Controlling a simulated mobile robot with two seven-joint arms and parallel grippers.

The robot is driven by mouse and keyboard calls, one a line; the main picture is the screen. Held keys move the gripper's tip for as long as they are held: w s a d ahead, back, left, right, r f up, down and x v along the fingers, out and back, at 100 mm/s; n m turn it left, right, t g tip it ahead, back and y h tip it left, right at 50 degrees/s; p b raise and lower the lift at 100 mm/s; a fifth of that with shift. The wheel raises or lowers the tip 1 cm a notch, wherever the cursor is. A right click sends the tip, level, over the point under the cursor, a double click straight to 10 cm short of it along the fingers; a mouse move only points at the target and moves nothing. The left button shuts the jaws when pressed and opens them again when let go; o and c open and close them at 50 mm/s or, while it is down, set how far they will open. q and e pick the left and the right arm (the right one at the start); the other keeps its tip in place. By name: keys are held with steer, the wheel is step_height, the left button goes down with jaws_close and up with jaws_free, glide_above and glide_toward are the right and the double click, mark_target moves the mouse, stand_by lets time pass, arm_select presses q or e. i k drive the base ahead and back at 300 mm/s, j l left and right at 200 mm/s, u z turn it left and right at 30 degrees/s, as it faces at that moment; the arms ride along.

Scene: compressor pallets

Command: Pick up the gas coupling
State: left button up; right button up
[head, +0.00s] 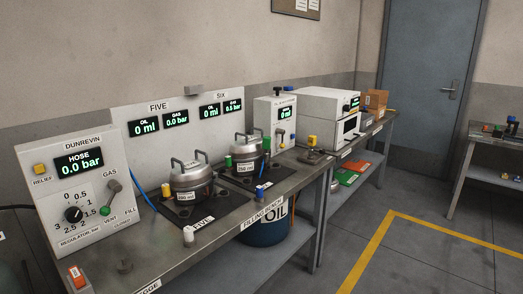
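I cannot tell for certain which part is the gas coupling. Neither of my grippers is in view.
The Dunrevin panel (84,190) reads HOSE 0.0 bar, with a regulator knob and gas lever. A red-topped block (77,277) is at the bench's left end. An oil drum (265,232) stands under the bench. Floor right of the yellow line (375,250) is clear.

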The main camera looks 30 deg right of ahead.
mark_target(266, 142)
steer(key=i+l+u, duration=0.25)
steer(key=l+u, duration=0.15)
steer(key=l, duration=0.9)
steer(key=l+u, duration=0.4)
steer(key=l, duration=0.95)
